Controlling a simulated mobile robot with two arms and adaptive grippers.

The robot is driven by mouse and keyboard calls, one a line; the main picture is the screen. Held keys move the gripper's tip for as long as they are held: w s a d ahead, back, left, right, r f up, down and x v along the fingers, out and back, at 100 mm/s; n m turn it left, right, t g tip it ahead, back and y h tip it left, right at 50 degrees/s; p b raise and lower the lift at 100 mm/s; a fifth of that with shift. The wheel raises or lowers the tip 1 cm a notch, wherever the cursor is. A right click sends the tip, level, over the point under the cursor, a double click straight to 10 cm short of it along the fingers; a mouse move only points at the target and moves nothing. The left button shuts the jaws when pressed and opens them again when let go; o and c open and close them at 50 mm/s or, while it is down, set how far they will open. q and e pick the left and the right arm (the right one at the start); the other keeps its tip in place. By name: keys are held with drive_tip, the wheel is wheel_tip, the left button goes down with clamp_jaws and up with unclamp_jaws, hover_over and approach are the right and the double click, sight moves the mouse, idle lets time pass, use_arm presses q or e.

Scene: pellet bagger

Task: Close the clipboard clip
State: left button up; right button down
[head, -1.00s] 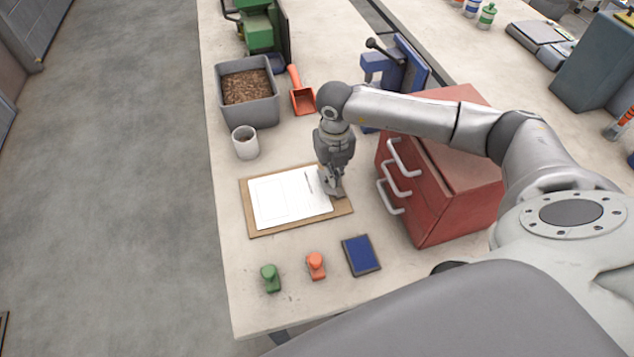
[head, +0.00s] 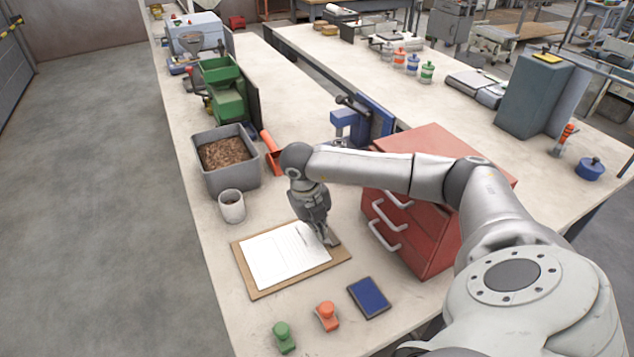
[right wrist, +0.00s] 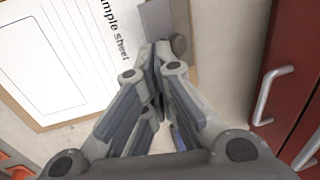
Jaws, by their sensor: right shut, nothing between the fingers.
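The clipboard (head: 262,291) lies flat on the bench with a white sheet (head: 283,256) on it. The sheet also shows in the right wrist view (right wrist: 60,60), with printed text along its edge. The grey metal clip (right wrist: 158,18) is at the board's right edge, partly hidden by my fingers; I cannot tell whether it is open or closed. My right gripper (head: 326,240) is shut and empty, pointing down at the clip end. In the right wrist view its fingertips (right wrist: 156,50) are together right at the clip. My left gripper is not in view.
A red drawer cabinet (head: 428,190) with grey handles stands just right of the clipboard. A white cup (head: 231,207) and a grey bin of pellets (head: 222,165) stand behind it. Green (head: 283,338) and orange (head: 327,316) stamps and a blue pad (head: 369,298) lie in front.

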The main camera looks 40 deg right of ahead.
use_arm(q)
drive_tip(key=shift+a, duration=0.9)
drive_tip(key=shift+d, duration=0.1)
